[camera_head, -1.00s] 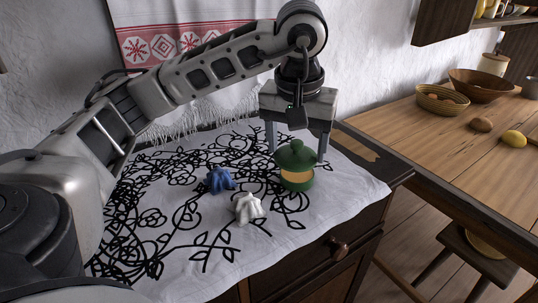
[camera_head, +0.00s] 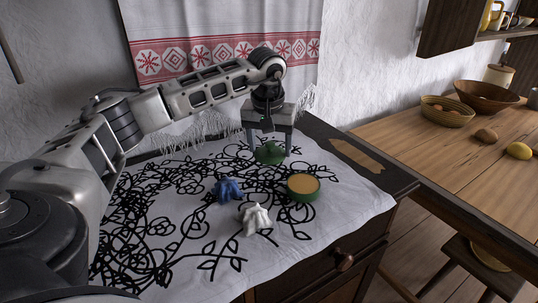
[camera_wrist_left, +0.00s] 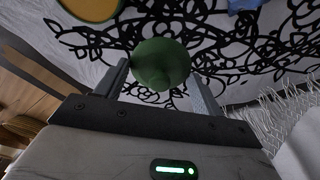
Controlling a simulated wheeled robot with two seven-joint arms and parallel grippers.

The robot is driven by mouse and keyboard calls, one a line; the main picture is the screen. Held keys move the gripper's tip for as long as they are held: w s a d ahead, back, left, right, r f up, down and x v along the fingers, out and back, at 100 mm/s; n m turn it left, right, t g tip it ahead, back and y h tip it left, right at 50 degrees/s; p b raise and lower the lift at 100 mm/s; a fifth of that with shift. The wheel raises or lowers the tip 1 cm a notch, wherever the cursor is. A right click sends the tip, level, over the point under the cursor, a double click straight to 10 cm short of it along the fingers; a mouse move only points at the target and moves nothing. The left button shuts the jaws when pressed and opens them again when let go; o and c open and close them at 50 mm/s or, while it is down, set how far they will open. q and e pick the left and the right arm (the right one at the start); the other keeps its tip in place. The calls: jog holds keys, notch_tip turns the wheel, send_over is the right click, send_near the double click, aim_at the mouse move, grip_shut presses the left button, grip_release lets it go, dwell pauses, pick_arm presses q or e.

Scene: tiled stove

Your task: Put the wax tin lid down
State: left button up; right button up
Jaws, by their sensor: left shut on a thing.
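The green wax tin lid (camera_head: 270,154) is a round dome, held between the fingers of my left gripper (camera_head: 269,148). It is low over the patterned cloth, behind and left of the tin; I cannot tell whether it touches the cloth. In the left wrist view the lid (camera_wrist_left: 160,64) sits between the two fingers. The green wax tin (camera_head: 303,187) stands open on the cloth, its orange-yellow wax showing. The tin also shows at the top left of the left wrist view (camera_wrist_left: 92,8). My right gripper is not in view.
A blue crumpled piece (camera_head: 228,189) and a white one (camera_head: 256,219) lie on the cloth (camera_head: 200,262) in front. The wall with a red-bordered hanging (camera_head: 222,50) is close behind. A wooden table (camera_head: 440,150) with baskets stands at right.

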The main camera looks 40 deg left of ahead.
aim_at(269, 151)
pick_arm(q)
jog(key=shift+w+a+f, duration=0.1)
jog(key=shift+a+f, duration=0.05)
jog(key=shift+f, duration=0.85)
jog(key=shift+w+a+f, duration=0.1)
jog(key=shift+a+f, duration=0.05)
jog(key=shift+f, duration=0.8)
jog(key=shift+f, duration=0.15)
jog(key=o, duration=1)
jog(key=shift+c, duration=0.2)
notch_tip(269, 151, up, 12)
jog(key=s, duration=0.1)
jog(key=shift+s+d, duration=0.35)
jog(key=shift+d, duration=0.1)
